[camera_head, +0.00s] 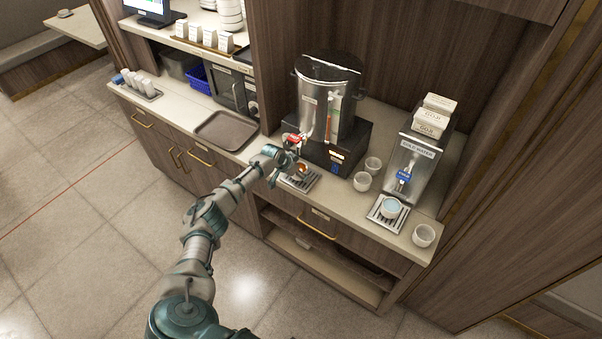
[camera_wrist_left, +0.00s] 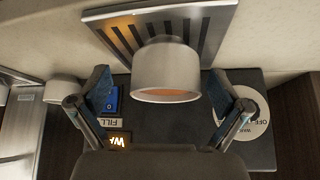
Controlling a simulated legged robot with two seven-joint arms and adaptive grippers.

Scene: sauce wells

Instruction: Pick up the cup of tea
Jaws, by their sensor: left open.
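The cup of tea (camera_head: 301,170) stands on a slotted drip tray (camera_head: 301,184) below the red tap of the metal urn. In the left wrist view it is a white cup (camera_wrist_left: 166,72) with orange-brown tea, in front of the tray's dark slots (camera_wrist_left: 205,14). My left gripper (camera_head: 283,167) is at the cup's left in the head view and partly hides it. In the left wrist view its fingers (camera_wrist_left: 160,80) are spread apart on either side of the cup, with visible gaps. My right gripper is not in view.
The urn (camera_head: 327,95) on its dark base (camera_head: 345,150) stands behind the cup. A brown tray (camera_head: 226,130) lies left. The counter edge has a drawer below.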

